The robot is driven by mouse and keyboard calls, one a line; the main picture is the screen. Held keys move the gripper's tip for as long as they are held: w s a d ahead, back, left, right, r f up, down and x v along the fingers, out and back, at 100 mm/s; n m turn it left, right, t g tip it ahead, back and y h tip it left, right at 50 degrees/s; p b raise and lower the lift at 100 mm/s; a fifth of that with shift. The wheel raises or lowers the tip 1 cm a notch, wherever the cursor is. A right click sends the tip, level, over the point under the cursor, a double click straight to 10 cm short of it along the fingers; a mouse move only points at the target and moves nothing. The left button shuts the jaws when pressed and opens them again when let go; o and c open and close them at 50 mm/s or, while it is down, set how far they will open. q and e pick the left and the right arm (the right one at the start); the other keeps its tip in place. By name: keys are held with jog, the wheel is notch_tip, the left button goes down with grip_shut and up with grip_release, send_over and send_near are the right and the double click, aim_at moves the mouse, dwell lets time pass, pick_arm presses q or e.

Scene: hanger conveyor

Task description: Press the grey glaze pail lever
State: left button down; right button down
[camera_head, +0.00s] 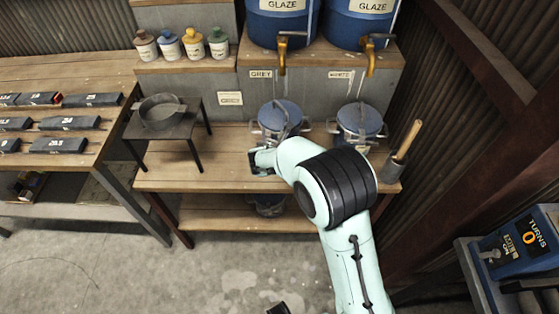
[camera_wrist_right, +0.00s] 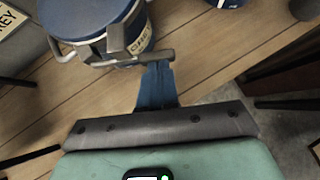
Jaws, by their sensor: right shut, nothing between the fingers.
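The grey glaze pail (camera_head: 284,112) is a blue-lidded pail on the wooden bench, below the GREY label. In the right wrist view the pail (camera_wrist_right: 85,18) fills the upper left. A grey bar that looks like its lever (camera_wrist_right: 128,60) runs across its near side. My right gripper (camera_head: 260,161) is at the pail's near left, partly hidden by my own arm. In the wrist view its shut fingers (camera_wrist_right: 157,78) point at the bar and overlap its right end; I cannot tell whether they touch.
A similar pail (camera_head: 358,122) stands to the right below the WHITE label. A cup with a wooden-handled tool (camera_head: 392,168) is at the bench's right end. Two blue glaze barrels with taps (camera_head: 283,28) stand above. A small black stand holds a bowl (camera_head: 161,111) at left.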

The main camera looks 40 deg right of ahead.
jog(key=d+n+t, duration=0.1)
jog(key=d+n+y+b, duration=0.1)
jog(key=shift+w+n+t, duration=0.25)
jog(key=shift+n+t, duration=0.05)
jog(key=shift+t, duration=0.1)
jog(key=shift+w+a, duration=0.15)
jog(key=shift+w+a, duration=0.35)
jog(key=shift+w, duration=0.05)
jog(key=shift+a, duration=0.1)
